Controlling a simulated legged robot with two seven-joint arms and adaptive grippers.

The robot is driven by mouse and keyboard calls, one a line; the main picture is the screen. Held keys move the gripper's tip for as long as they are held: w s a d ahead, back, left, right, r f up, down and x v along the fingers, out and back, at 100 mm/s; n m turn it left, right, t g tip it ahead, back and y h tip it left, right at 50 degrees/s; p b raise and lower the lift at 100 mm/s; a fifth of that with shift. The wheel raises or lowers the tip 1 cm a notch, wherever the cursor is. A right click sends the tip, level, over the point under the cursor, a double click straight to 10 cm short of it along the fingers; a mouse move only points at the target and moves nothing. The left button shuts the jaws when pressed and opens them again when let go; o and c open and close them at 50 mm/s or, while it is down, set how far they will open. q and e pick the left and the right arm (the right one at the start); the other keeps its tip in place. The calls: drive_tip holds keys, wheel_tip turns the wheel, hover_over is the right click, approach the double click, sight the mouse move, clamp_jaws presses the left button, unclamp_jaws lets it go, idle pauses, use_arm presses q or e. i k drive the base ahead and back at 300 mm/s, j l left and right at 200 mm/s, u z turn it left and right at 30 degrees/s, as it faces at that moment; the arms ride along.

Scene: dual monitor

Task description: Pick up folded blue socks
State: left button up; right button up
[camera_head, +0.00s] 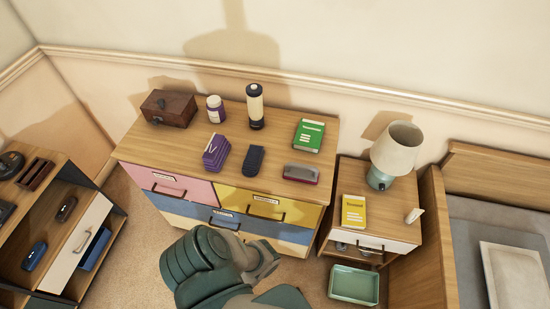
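Several small things stand on the dresser top. A small purple stack with white marks (215,152) sits left of the middle. A dark navy, long, rounded item (254,158) lies just right of it. I cannot tell for sure whether either is the folded blue socks. A grey-green part of my own body or arm rises from the bottom middle, in front of the dresser's lower drawers. I make out no fingertips of either gripper. Nothing of mine touches the things on the dresser.
The dresser (140,148) also holds a wooden box (169,108), a purple-white jar (215,108), a dark bottle (255,106), a green book (308,135) and a grey-red item (300,173). A nightstand (402,230) with a lamp (394,152) stands right; shelves (22,218) stand left.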

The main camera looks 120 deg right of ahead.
sight(252, 163)
drive_tip(key=z, duration=4.2)
drive_tip(key=j+z, duration=0.15)
drive_tip(key=z, duration=0.3)
drive_tip(key=j+z, duration=0.1)
drive_tip(key=z, duration=0.35)
drive_tip(key=j+z, duration=0.1)
drive_tip(key=z, duration=0.35)
